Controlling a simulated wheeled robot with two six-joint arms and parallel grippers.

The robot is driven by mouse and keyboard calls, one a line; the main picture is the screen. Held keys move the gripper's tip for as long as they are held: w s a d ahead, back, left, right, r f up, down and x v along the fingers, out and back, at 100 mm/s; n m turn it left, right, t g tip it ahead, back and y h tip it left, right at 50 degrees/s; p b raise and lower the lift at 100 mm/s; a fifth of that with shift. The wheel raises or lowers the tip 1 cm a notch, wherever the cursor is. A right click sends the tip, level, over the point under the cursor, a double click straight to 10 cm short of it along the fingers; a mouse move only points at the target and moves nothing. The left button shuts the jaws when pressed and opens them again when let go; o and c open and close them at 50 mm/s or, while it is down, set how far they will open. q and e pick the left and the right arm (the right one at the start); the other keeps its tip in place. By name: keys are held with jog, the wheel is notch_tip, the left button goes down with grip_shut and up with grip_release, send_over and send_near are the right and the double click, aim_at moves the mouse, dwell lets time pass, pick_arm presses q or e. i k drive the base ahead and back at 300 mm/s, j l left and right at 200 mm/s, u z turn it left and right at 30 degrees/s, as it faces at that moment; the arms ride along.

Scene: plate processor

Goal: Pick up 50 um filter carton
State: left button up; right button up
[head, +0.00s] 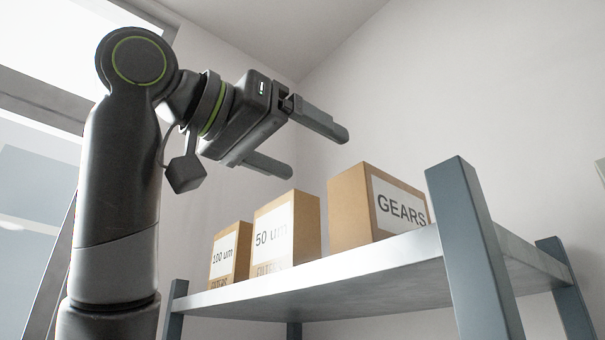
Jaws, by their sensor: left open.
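The 50 um filter carton (286,229) is a brown box with a white label reading "50 um" and "FILTERS" below it. It stands upright on a metal shelf (380,268), between two other cartons. My left gripper (319,155) is above the carton, its two fingers apart with nothing between them. The fingers point to the right and slightly down, clear of the carton. My right gripper does not show.
The 100 um filter carton (230,254) stands just left of the 50 um one. The larger GEARS carton (352,210) stands to its right, across a small gap. A grey shelf post (474,250) rises at the front right.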

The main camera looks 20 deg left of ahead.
aim_at(286, 234)
jog(key=k, duration=1)
